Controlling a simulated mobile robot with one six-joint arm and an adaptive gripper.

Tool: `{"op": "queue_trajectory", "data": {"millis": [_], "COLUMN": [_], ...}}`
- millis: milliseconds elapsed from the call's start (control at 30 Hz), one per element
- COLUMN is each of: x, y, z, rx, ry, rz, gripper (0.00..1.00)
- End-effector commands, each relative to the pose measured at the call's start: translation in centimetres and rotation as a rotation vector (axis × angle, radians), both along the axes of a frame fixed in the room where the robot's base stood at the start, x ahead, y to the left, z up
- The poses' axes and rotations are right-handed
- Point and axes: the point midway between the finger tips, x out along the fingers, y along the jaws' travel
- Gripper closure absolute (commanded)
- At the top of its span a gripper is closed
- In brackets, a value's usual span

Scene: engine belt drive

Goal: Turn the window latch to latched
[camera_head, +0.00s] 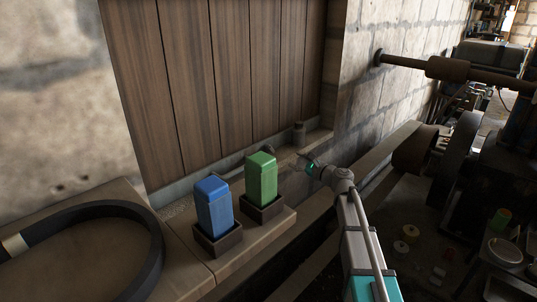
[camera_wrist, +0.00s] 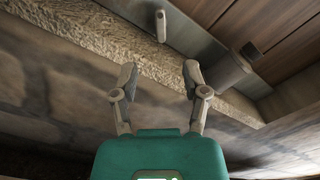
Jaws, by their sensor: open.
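My gripper (camera_head: 306,161) is open and empty by the window sill, right of the green block. In the wrist view my gripper (camera_wrist: 160,74) has its two fingers spread, with stone sill between and beyond them. A small pale peg (camera_wrist: 160,26) stands out from a metal strip along the wooden window panel, ahead of the fingers and apart from them. A dark grey cylinder (camera_wrist: 226,70) lies beyond the right fingertip; a gap between them is hard to judge.
A blue block (camera_head: 214,205) and a green block (camera_head: 261,178) stand in dark holders on the ledge, left of my gripper. A black belt (camera_head: 150,240) lies at the lower left. Dark machinery (camera_head: 455,150) with a shaft fills the right side.

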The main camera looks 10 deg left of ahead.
Motion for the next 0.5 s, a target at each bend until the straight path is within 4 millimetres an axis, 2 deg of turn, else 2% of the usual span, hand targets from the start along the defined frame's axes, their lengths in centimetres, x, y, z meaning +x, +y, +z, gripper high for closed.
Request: {"op": "queue_trajectory", "data": {"millis": [500], "x": [0.30], "y": [0.29], "z": [0.05], "rx": [0.006], "ry": [0.003], "rz": [-0.001], "gripper": [0.41]}}
